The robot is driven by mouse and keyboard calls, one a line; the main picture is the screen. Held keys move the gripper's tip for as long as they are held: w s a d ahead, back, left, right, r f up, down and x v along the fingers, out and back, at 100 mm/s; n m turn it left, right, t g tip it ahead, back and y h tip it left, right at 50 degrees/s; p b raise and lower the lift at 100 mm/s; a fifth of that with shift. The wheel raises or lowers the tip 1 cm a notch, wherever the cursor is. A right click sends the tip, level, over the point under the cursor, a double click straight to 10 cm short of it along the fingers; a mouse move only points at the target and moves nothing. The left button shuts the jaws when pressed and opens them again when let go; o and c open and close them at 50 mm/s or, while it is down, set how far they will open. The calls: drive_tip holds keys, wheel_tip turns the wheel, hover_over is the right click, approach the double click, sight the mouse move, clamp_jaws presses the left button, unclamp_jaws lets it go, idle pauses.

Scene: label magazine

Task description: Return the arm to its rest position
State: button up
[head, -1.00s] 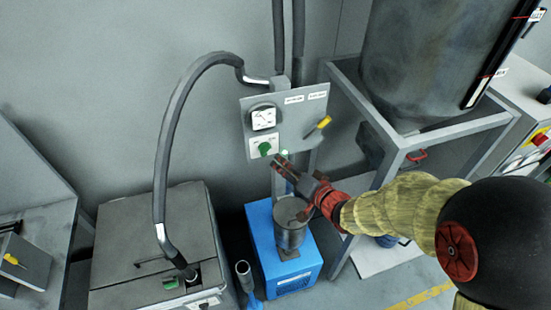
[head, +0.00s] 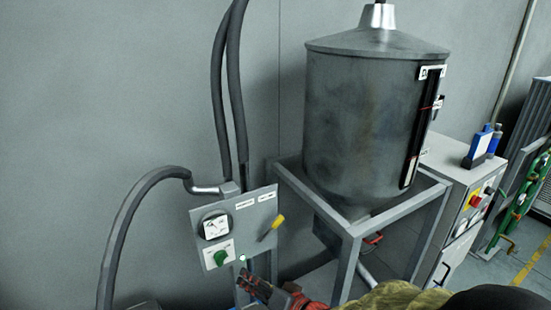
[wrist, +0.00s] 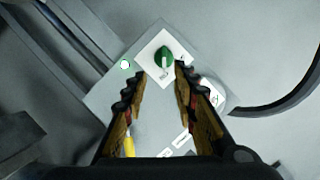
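My gripper (head: 262,288) is at the bottom of the head view, just below a grey control panel (head: 262,208). In the wrist view my gripper (wrist: 160,85) is open, with nothing between its dark toothed fingers. A green rotary knob (wrist: 163,57) on a white plate shows ahead, between and beyond the fingertips; the knob also shows in the head view (head: 220,258). The fingers look apart from the knob. Most of my arm is cut off by the lower edge of the head view.
The panel carries a gauge (head: 215,226), a yellow-handled lever (head: 271,228) and a small lit green lamp (head: 242,257). A large metal hopper (head: 360,120) stands on a grey frame (head: 345,245) to the right. A control cabinet (head: 465,205) is beyond it. A dark hose (head: 125,220) arches at left.

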drive_tip(key=d+f+n+g+h, duration=0.1)
drive_tip(key=d+f+h, duration=0.4)
drive_tip(key=d+f, duration=0.25)
drive_tip(key=s+d+f+g+h, duration=0.15)
drive_tip(key=s+d+h, duration=0.3)
drive_tip(key=d, duration=0.45)
drive_tip(key=s+d+r+g+b, duration=0.1)
drive_tip(key=s+d+r+b, duration=0.2)
drive_tip(key=s+d+r, duration=0.2)
drive_tip(key=s+d+r+m+h+b, duration=0.1)
drive_tip(key=s+d+r+b, duration=0.3)
drive_tip(key=s+r, duration=0.6)
drive_tip(key=s+d, duration=0.1)
drive_tip(key=s, duration=0.2)
drive_tip(key=shift+d+r+m+g, duration=0.3)
drive_tip(key=shift+d+r+g, duration=0.05)
drive_tip(key=shift+d, duration=0.1)
